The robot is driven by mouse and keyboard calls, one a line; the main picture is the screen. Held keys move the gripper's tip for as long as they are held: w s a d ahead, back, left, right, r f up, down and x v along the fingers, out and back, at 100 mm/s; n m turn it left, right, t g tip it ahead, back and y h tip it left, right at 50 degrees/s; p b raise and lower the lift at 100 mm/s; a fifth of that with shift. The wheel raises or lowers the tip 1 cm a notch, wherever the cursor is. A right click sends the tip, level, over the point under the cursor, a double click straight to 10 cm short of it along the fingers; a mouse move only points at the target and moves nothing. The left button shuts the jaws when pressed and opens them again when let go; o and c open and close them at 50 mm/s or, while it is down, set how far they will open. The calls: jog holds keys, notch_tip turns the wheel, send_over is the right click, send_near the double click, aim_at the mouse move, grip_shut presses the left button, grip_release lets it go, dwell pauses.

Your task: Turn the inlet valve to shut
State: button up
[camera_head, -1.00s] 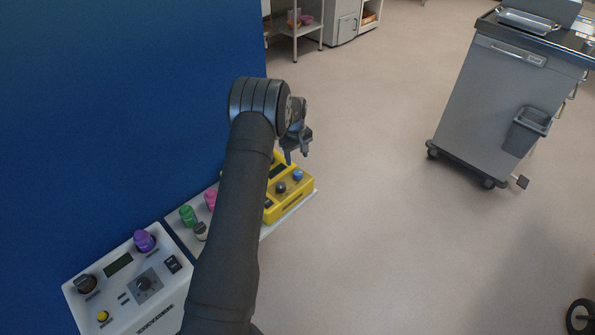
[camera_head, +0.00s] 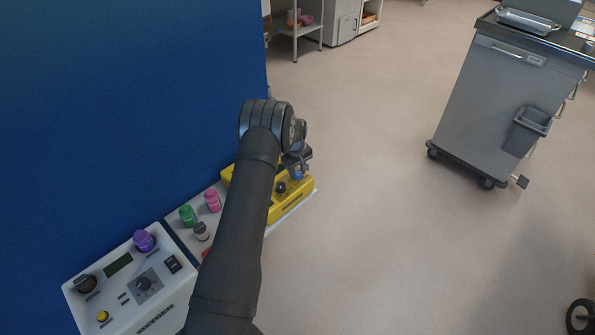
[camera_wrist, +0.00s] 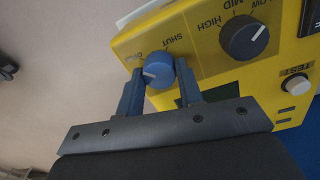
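The inlet valve is a small blue knob (camera_wrist: 159,69) on the yellow box (camera_wrist: 205,50), with the words SHUT and, apparently, OPEN printed beside it. Its white mark points left in the wrist view, nearer the OPEN word than SHUT. My gripper (camera_wrist: 160,67) has one finger on each side of the knob, fingertips near its rim. The fingers look parted, with thin gaps to the knob; contact is unclear. In the head view my gripper (camera_head: 297,164) is low over the right end of the yellow box (camera_head: 288,205), partly covering the blue knob (camera_head: 297,174).
A dark LOW-MID-HIGH knob (camera_wrist: 244,37) and a white button (camera_wrist: 297,85) sit on the same box. A blue wall (camera_head: 130,110) rises behind; open floor lies right.

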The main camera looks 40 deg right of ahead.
jog(key=c, duration=0.3)
jog(key=shift+c, duration=0.2)
jog(key=m, duration=0.3)
jog(key=shift+m, duration=0.4)
jog(key=m, duration=0.4)
jog(key=shift+m, duration=0.3)
jog(key=m, duration=0.5)
jog(key=shift+d+y, duration=0.1)
jog(key=shift+y, duration=0.2)
jog(key=shift+m, duration=2.3)
